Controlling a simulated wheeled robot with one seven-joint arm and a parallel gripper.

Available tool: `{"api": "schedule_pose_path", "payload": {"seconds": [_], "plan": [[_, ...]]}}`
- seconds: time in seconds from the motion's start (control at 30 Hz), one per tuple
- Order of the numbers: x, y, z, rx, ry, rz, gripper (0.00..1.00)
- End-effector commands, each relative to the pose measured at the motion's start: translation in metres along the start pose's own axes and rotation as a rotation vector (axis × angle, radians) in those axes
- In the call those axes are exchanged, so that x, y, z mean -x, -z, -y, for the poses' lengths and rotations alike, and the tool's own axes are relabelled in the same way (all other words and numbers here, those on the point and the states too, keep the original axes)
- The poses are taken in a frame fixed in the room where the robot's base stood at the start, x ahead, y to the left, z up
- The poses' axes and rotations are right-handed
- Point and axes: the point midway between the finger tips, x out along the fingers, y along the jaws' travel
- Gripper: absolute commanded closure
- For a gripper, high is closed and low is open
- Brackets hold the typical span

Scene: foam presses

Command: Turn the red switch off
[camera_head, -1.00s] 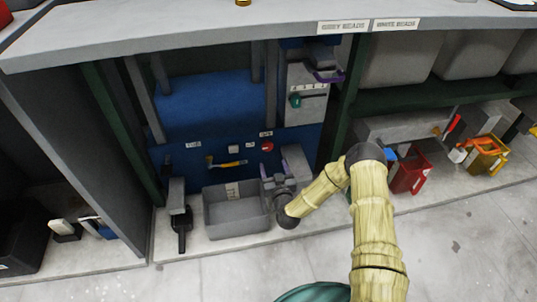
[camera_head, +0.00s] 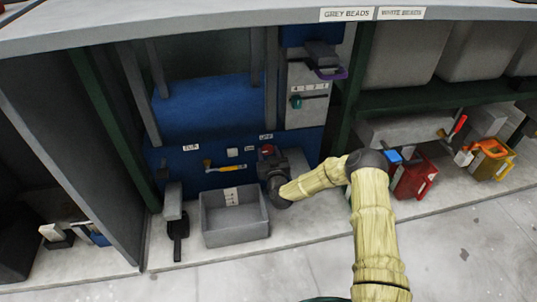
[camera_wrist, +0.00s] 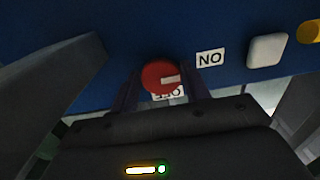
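The red switch (camera_head: 266,149) is a round knob on the blue press panel, partly hidden by my gripper in the head view. In the wrist view the red switch (camera_wrist: 156,74) faces me, with its white mark pointing right, roughly toward the upside-down ON label (camera_wrist: 210,58). An upside-down OFF label (camera_wrist: 168,93) shows partly below the knob. My gripper (camera_wrist: 161,95) is open, with a purple finger on each side of the knob's lower part; contact cannot be told. In the head view my gripper (camera_head: 267,156) is right at the switch.
A white button (camera_head: 232,152) and a yellow-orange handle (camera_head: 222,167) sit left of the switch. A grey bin (camera_head: 236,235) stands below the panel. A grey box with a teal lever (camera_head: 297,102) is above right. Red (camera_head: 414,180) and orange (camera_head: 491,160) containers stand right.

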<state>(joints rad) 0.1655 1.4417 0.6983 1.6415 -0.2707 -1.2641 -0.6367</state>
Motion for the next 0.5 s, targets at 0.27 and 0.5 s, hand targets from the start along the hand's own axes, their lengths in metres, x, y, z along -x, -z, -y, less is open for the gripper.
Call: {"api": "schedule_pose_path", "payload": {"seconds": [0.27, 0.5], "plan": [[0.0003, -0.0004, -0.0003, -0.002, 0.0, 0.0, 0.79], [0.0004, 0.0001, -0.0004, -0.037, -0.001, 0.001, 0.79]]}}
